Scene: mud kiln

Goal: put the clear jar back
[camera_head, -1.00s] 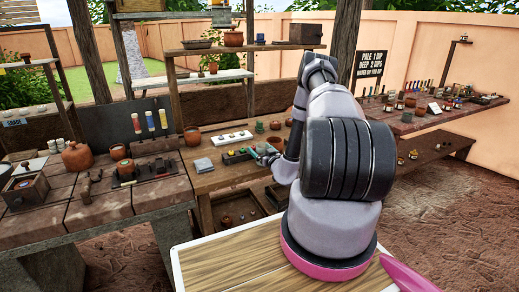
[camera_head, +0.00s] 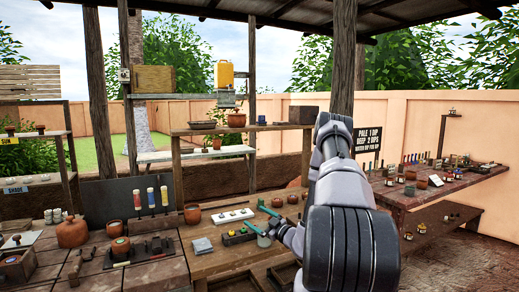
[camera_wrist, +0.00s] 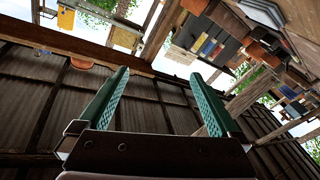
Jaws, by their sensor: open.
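I cannot pick out a clear jar for certain in either view. My gripper (camera_head: 255,216) has green fingers and shows in the head view in front of the middle bench (camera_head: 225,262), towards its right part. In the wrist view my gripper (camera_wrist: 158,75) is open, with nothing between its two fingers. Part of the bench is hidden behind my arm.
A stove-like bench with a terracotta jug (camera_head: 72,232) stands at left. A shelf (camera_head: 240,129) with pots rises behind. A table (camera_head: 440,187) crowded with small jars and bottles stands at right, beside a dark sign (camera_head: 368,139). Wooden posts hold the roof.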

